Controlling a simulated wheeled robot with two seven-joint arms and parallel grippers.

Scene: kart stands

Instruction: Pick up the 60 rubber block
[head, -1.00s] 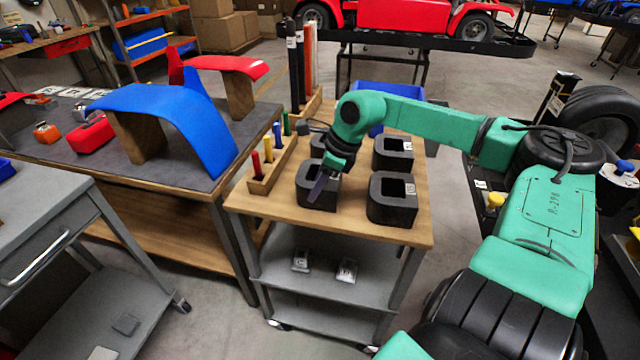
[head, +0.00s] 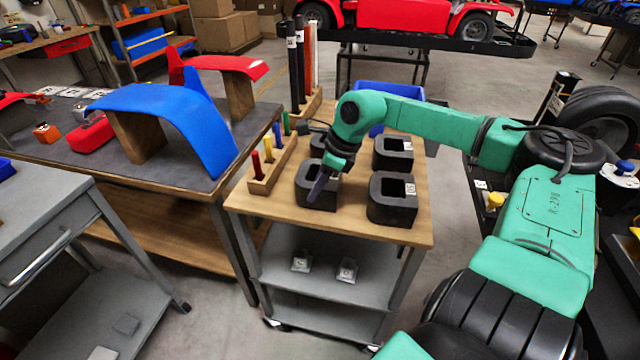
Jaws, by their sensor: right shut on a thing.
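Several black hollow rubber blocks stand on the wooden top of a cart (head: 250,204). My right gripper (head: 318,188) points down and is shut on the front-left block (head: 309,196), at its wall. That block seems to rest on the cart top, and no label on it is readable from here. The front-right block (head: 391,213) has a white label that looks like 50. A back-right block (head: 393,165) also has a small label, too small to read. A back-left block (head: 316,149) is partly hidden by my right gripper. My left gripper is not in view.
A wooden holder (head: 262,187) with coloured pegs stands left of the blocks, and a rack (head: 311,107) with tall tubes behind. A blue bin (head: 388,90) is behind the cart. A table with a blue curved panel (head: 180,110) stands to the left.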

